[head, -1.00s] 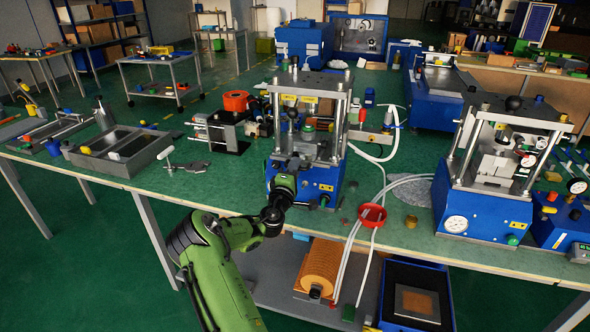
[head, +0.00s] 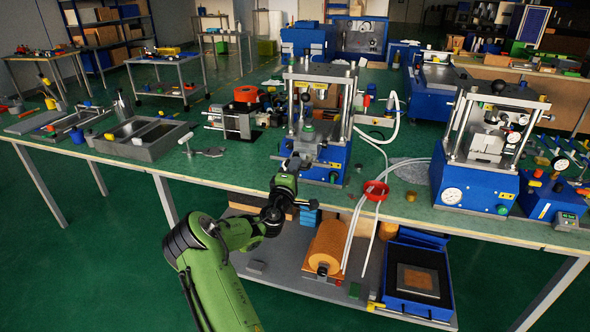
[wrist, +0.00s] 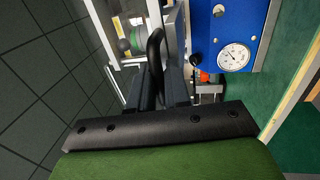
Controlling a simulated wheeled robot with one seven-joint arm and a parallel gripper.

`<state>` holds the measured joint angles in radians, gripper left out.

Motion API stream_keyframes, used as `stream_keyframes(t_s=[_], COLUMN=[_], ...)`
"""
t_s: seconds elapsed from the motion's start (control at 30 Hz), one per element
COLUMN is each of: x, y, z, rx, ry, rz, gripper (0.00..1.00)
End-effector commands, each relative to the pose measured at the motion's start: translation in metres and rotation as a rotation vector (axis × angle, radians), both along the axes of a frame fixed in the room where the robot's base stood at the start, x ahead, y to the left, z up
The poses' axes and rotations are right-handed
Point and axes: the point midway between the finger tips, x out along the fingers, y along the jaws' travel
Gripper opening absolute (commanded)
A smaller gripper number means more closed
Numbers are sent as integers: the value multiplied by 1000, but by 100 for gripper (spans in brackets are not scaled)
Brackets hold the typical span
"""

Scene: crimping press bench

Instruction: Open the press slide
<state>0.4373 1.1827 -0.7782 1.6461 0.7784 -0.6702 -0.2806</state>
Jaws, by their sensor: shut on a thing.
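The middle press (head: 334,160) has a blue base, silver posts and a top plate; it stands near the bench's front edge. My gripper (head: 292,164) is at the front left of this press. In the wrist view my gripper (wrist: 163,88) has its dark fingers closed on a black curved handle (wrist: 155,45). A grey metal part (wrist: 176,35), seemingly the slide, lies just beyond the handle. My arm and gripper cover part of the press front in the head view, so how far the slide stands out cannot be told.
A second press (head: 478,185) stands to the right. A red ring (head: 376,190) and pale hoses lie between them. A clamp (head: 208,152) and a grey tray (head: 165,146) are to the left. The lower shelf holds an orange roll (head: 328,247) and a blue box (head: 419,302).

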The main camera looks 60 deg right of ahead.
Motion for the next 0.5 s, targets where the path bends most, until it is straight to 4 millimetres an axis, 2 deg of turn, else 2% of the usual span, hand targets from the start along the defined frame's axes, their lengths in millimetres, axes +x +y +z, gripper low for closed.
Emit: stream_keyframes(t_s=[0.1, 0.13, 0.2, 0.5], x=[0, 0, 0, 0], y=[1, 1, 1, 3], z=[-5, -5, -5, -4], rx=[11, 11, 11, 7], ry=[3, 3, 3, 2], rz=[-3, -3, -2, -2], gripper=[0, 20, 31, 31])
